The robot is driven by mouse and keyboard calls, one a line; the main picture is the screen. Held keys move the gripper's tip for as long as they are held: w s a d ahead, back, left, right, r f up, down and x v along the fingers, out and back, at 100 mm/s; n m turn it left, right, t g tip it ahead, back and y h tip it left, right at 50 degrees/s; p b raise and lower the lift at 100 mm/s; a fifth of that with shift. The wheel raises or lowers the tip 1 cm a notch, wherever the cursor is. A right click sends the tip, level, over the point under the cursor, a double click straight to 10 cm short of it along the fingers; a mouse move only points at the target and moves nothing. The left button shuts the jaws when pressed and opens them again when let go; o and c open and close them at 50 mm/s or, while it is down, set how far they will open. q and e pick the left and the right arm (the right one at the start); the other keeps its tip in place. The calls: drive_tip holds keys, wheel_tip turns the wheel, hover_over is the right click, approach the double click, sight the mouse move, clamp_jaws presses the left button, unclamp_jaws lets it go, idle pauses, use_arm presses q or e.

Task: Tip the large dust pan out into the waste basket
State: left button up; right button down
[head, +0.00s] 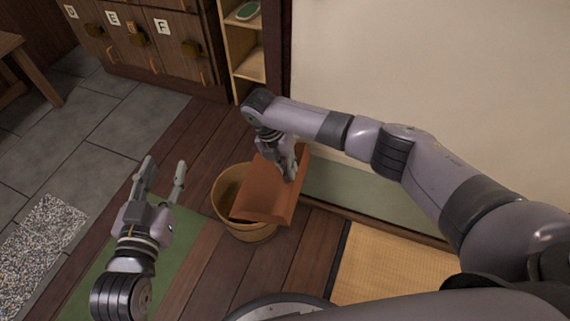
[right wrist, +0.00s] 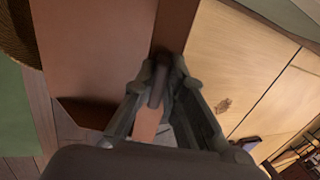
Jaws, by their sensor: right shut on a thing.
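The large dust pan (head: 268,190) is orange-brown and is held tilted over the waste basket, covering much of its opening. My right gripper (head: 289,172) is shut on the dust pan at its upper right edge. The waste basket (head: 229,186) is a round wooden tub standing on the floorboards. The pan hides most of its inside, so I cannot tell what is in it. My left gripper (head: 160,182) is open and empty, left of the basket.
A green mat (head: 178,245) lies on the floor left of the basket. A pale wall (head: 420,90) stands behind my right arm. Cabinets with lettered drawers (head: 150,45) and an open shelf (head: 245,62) stand at the back. Tatami (head: 390,270) lies at the lower right.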

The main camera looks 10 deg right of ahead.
sight(298, 177)
drive_tip(key=shift+s+d+f+t+y+p, duration=0.3)
drive_tip(key=shift+d+y, duration=0.15)
drive_tip(key=shift+d, duration=0.1)
drive_tip(key=shift+s+d+f+t+y+p, duration=0.2)
drive_tip(key=shift+s+d+y+p, duration=0.1)
drive_tip(key=shift+d+y, duration=0.2)
drive_tip(key=shift+s+d+f, duration=0.1)
drive_tip(key=shift+s+d, duration=0.05)
drive_tip(key=shift+d, duration=0.05)
use_arm(q)
drive_tip(key=shift+s+a+f+g+y, duration=0.15)
drive_tip(key=shift+s+a+f+g, duration=0.1)
drive_tip(key=shift+f+g, duration=0.35)
drive_tip(key=shift+s+a+f+g+y, duration=0.1)
drive_tip(key=shift+s+f+g, duration=0.2)
drive_tip(key=shift+f, duration=0.5)
drive_tip(key=shift+s+a+f+g+y, duration=0.15)
drive_tip(key=shift+s+a+f+g, duration=0.2)
drive_tip(key=shift+f, duration=0.35)
use_arm(e)
drive_tip(key=shift+s+d+f+t+y, duration=0.15)
drive_tip(key=shift+d+t+y, duration=0.2)
drive_tip(key=shift+y, duration=0.3)
use_arm(q)
drive_tip(key=shift+d, duration=0.15)
use_arm(e)
drive_tip(key=shift+s, duration=0.1)
